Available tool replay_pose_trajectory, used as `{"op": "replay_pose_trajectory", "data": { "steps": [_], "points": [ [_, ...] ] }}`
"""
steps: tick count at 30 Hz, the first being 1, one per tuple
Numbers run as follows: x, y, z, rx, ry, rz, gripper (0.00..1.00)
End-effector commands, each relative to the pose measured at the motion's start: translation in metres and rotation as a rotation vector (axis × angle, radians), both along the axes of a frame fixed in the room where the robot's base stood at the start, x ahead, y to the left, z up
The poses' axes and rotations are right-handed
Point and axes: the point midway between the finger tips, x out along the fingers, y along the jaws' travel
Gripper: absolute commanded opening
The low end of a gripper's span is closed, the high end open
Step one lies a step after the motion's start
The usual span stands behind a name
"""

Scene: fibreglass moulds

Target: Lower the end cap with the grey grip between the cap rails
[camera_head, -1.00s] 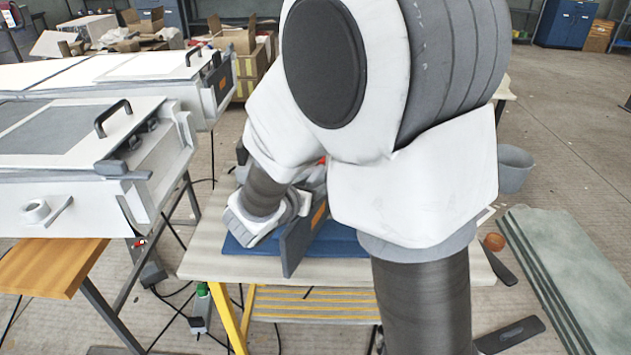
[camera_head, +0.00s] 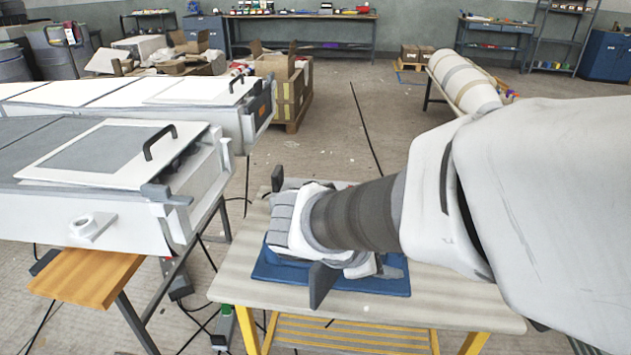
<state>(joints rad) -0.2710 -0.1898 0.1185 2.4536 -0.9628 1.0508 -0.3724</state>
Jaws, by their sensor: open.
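My gripper (camera_head: 290,222) is low over the blue mat (camera_head: 400,278) on the workbench; my wrist covers most of it and its fingertips are hidden. A dark grey plate (camera_head: 322,286) stands nearly edge-on at the mat's front edge, just below my wrist. A second dark upright piece (camera_head: 277,178) shows behind my gripper. I cannot tell which belongs to an end cap, and no grey grip can be made out. The near white mould (camera_head: 90,225) has an open right end between pale uprights (camera_head: 180,224), which look like the cap rails.
The workbench (camera_head: 235,270) has bare top left of the mat. A lid with a black handle (camera_head: 160,142) lies on the near mould. A far mould has a dark end plate with an orange patch (camera_head: 262,103). A wooden shelf (camera_head: 90,278) juts out below the near mould.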

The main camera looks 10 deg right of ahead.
Motion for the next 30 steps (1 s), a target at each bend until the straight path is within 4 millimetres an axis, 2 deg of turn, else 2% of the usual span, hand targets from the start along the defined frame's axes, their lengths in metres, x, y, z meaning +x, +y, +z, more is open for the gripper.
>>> {"op": "replay_pose_trajectory", "data": {
  "steps": [2, 6, 10, 15, 20, 30],
  "points": [
    [-0.023, -0.006, 0.004, 0.178, -0.098, -0.189, 0.5],
    [-0.055, 0.003, 0.009, 0.505, -0.267, -0.51, 0.5],
    [-0.071, 0.021, 0.021, 0.795, -0.41, -0.76, 0.5],
    [-0.077, 0.04, 0.038, 1.062, -0.526, -0.96, 0.5],
    [-0.078, 0.048, 0.046, 1.16, -0.562, -1.029, 0.5],
    [-0.078, 0.048, 0.048, 1.165, -0.562, -1.031, 0.5]
  ]
}}
